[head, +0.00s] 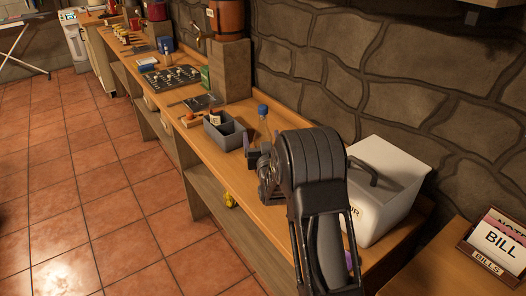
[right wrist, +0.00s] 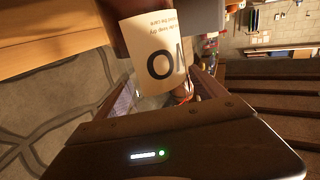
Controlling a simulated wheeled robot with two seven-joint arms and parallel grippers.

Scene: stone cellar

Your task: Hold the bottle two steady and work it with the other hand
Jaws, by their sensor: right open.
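My right gripper (head: 250,149) is open over the bench's front half, just right of a grey divided caddy (head: 224,136). A small bottle with a white label (head: 215,118) stands in the caddy. A blue-capped item (head: 262,110) shows behind my gripper; its lower part is hidden. In the right wrist view a brown bottle with a white label (right wrist: 158,50) marked with a large "O" is close in front of my open fingers (right wrist: 165,92). I cannot tell which bottle is bottle two, or whether the fingers touch it. My left gripper is not in view.
A white bin (head: 385,195) stands right of my arm. A bills holder (head: 492,245) is at the far right. A dark tray (head: 170,78) and a block (head: 230,70) with a barrel stand farther along the bench. A stone wall runs behind.

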